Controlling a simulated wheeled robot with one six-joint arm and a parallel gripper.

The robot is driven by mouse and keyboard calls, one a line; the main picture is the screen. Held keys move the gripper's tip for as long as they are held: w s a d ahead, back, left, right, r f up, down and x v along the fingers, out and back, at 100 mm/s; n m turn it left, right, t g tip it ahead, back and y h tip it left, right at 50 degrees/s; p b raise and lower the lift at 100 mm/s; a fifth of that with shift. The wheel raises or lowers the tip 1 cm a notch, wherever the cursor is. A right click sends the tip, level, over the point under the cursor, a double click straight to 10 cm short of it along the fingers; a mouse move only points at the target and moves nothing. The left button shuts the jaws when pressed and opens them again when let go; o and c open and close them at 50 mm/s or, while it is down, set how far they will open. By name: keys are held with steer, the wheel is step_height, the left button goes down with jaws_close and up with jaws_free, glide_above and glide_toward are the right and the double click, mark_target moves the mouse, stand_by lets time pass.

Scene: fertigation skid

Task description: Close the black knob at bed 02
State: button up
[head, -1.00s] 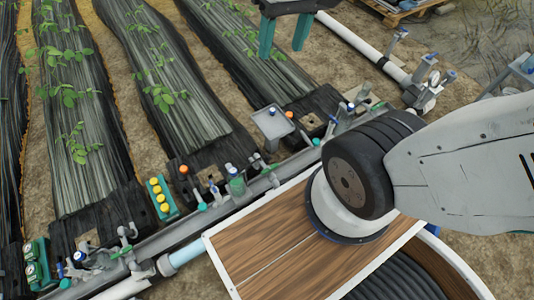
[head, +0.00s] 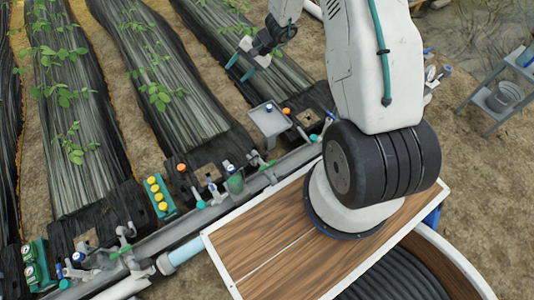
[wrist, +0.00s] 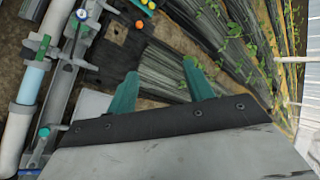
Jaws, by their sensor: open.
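No black knob and no bed number can be made out for certain in either view. Small valves and fittings line the grey manifold pipe (head: 175,232) along the near ends of the black-covered beds in the head view. Among them are a green-bodied fitting (head: 234,182) and a blue-topped fitting (head: 213,184). My gripper (head: 246,62) is open and empty, with teal fingers, above a plant bed beyond the pipe.
A grey tray (head: 268,121) stands near the pipe. A green block with yellow caps (head: 158,196) and a green gauge box (head: 36,266) sit at the bed ends. A grey stand (head: 490,95) with a bucket is at right. Planted beds (head: 75,150) stretch away.

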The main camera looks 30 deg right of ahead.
steer(key=d+f+m, duration=0.3)
steer(key=d+f, duration=0.1)
steer(key=f, duration=0.8)
steer(key=m+h, duration=0.3)
steer(key=m, duration=0.2)
glide_toward(267, 154)
steer(key=w+f, duration=0.1)
steer(key=x, duration=0.7)
steer(key=shift+s+a+f, duration=0.15)
steer(key=shift+a+f, duration=0.05)
steer(key=shift+a, duration=0.1)
steer(key=shift+w+a+f, duration=0.2)
steer(key=shift+f, duration=0.3)
steer(key=c, duration=1)
